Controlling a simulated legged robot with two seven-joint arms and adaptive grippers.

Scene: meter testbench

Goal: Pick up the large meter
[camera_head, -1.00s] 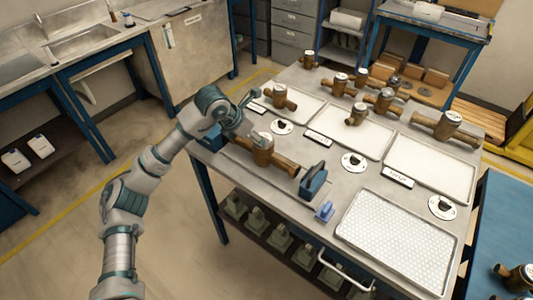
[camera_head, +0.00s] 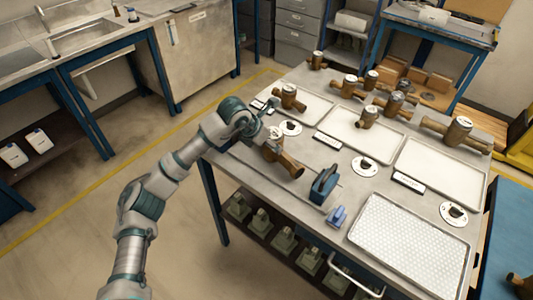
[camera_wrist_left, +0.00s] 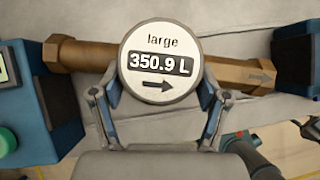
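The large meter, a brass pipe with a round white dial, shows in the left wrist view (camera_wrist_left: 160,68), reading "large 350.9 L". Its pipe lies level between two blue clamp blocks of the bench fixture (camera_wrist_left: 300,60). In the head view the meter (camera_head: 287,163) is at the near left of the table, partly hidden by my arm. My left gripper (camera_wrist_left: 160,95) is over it, one finger on each side of the dial. The fingertips lie close against the dial's edges; I cannot tell whether they press on it. My right gripper is out of view.
The blue fixture block (camera_head: 323,185) stands right of the meter. Several other brass meters (camera_head: 458,132) stand farther back, near white trays (camera_head: 440,170). A perforated tray (camera_head: 410,235) fills the near right. A small blue object (camera_head: 337,216) sits at the front edge.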

